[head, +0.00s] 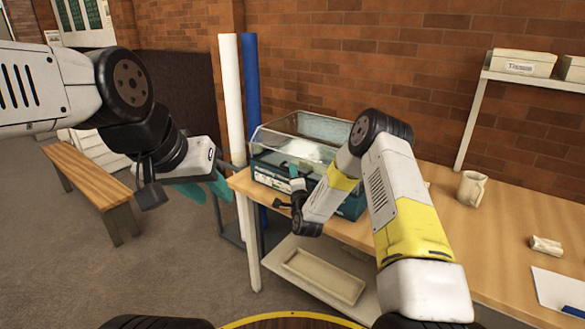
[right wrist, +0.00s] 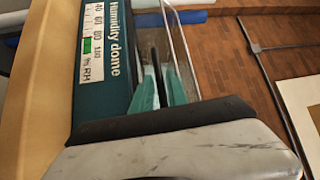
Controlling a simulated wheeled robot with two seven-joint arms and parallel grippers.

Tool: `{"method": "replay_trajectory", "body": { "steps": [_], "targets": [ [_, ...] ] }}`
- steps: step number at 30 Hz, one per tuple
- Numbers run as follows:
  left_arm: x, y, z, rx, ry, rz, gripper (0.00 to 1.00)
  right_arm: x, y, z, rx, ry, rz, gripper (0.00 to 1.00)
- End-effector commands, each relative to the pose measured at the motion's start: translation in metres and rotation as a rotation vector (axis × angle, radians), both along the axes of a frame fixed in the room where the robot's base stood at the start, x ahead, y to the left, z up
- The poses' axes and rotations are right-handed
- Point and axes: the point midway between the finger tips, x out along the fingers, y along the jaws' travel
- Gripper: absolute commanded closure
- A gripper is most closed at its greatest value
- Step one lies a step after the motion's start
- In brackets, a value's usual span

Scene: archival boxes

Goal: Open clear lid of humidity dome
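The humidity dome (head: 272,176) stands at the table's left end, a dark teal box with a clear lid (head: 278,143) over it. The lid looks down. In the right wrist view, the dome's labelled front (right wrist: 112,68) and humidity scale fill the left side. My right gripper (head: 290,185) is at the dome's front; its two teal fingers (right wrist: 162,85) point at the clear lid's edge. A thin dark piece shows between them; whether they grip it is unclear. My left gripper (head: 208,188) is open and empty, left of the table, apart from the dome.
A white tube (head: 231,95) and a blue tube (head: 251,90) stand upright behind the table's left end. A bench (head: 92,185) is at left.

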Motion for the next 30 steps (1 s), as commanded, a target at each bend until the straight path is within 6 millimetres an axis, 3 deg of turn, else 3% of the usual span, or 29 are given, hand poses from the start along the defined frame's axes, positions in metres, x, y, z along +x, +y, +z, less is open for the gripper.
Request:
{"method": "replay_trajectory", "body": {
  "steps": [6,14,17,30],
  "targets": [
    [0.0,0.0,0.0,0.0,0.0,0.0,0.64,0.017,0.004,0.002,0.0,0.0,0.001,0.81],
    [0.0,0.0,0.0,0.0,0.0,0.0,0.64,0.018,0.004,0.002,0.0,0.001,0.002,0.81],
    [0.0,0.0,0.0,0.0,0.0,0.0,0.64,0.018,0.004,0.002,0.0,0.001,0.001,1.0],
    [0.0,0.0,0.0,0.0,0.0,0.0,0.64,0.018,0.003,0.002,0.0,0.001,0.001,1.0]
  ]
}}
